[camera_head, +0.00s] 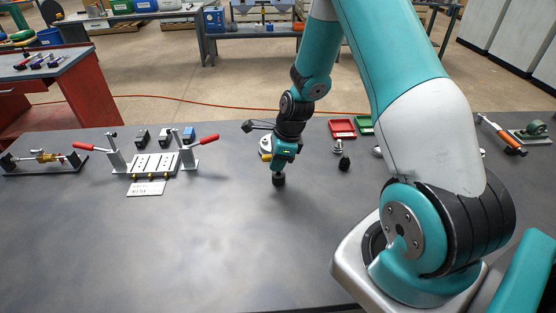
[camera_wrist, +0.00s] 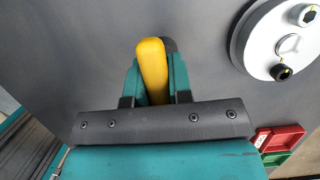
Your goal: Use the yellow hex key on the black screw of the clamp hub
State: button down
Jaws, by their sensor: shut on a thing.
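My gripper (camera_head: 281,162) is over the middle of the dark table, pointing down. In the wrist view its fingers (camera_wrist: 153,78) are shut on the yellow handle of the hex key (camera_wrist: 152,60). The yellow also shows beside the gripper in the head view (camera_head: 265,156). A dark rounded part shows just behind the handle; I cannot tell what it is. The clamp hub (camera_wrist: 262,42), a round white disc, lies at the upper right of the wrist view, apart from the key. Its black screw (camera_wrist: 281,72) is near the lower edge, and another dark fastener (camera_wrist: 308,15) is near the top.
A red tray (camera_head: 342,128) and a green tray (camera_head: 364,125) stand behind and right of the gripper. A small black knobbed part (camera_head: 345,163) stands nearby. A clamp fixture with red handles (camera_head: 152,164) is to the left. The front left table is clear.

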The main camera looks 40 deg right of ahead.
jog(key=shift+r, duration=0.15)
notch_tip(320, 180, up, 20)
jog(key=b, duration=0.1)
dwell(0.3)
jog(key=c, duration=1.9)
grip_release()
jog(key=shift+o, duration=1.3)
grip_shut()
